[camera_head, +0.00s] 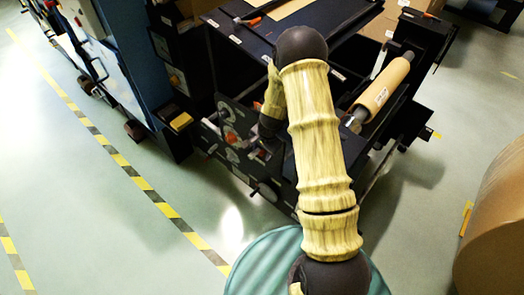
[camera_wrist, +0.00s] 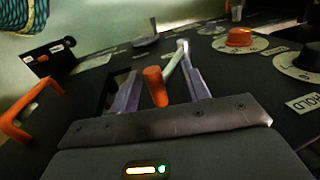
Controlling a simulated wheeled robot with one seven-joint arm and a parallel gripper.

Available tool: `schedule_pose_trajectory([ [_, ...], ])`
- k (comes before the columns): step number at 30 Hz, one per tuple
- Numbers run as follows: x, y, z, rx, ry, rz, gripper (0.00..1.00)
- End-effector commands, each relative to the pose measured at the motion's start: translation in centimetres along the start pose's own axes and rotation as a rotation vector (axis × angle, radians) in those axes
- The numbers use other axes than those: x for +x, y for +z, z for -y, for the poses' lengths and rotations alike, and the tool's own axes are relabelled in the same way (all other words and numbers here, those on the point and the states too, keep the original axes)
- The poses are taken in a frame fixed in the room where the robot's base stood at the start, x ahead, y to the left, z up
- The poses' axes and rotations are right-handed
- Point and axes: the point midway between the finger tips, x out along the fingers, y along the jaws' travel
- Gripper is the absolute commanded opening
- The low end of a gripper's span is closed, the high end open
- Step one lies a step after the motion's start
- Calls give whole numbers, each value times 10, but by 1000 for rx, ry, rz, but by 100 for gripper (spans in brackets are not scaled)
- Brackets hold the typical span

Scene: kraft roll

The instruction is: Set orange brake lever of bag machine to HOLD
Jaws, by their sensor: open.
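The bag machine (camera_head: 262,38) is a dark machine with my arm reaching over it to its side panel. In the wrist view my gripper (camera_wrist: 160,75) is open, with one grey finger on each side of an orange cylindrical grip (camera_wrist: 155,88). This grip looks like the brake lever's handle; a pale rod shows just beside it. I cannot tell whether the fingers touch it. A white HOLD label (camera_wrist: 304,103) lies at the right of the panel. In the head view my arm hides much of the panel, and the lever's setting is unclear.
An orange bar handle (camera_wrist: 32,108) is at left. A kraft roll (camera_head: 385,88) sits on the machine's right side; a larger roll (camera_head: 497,225) stands at far right. The left floor is clear.

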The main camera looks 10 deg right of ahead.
Motion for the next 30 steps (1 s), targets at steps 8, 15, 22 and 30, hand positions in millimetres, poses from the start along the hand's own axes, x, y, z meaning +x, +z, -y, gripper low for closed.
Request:
schedule_pose_trajectory([
  [8,6,0,0,1,-1,-1,46],
  [15,6,0,0,1,-1,-1,15],
  [22,6,0,-1,2,1,0,0],
  [30,6,1,-1,2,12,2,0],
])
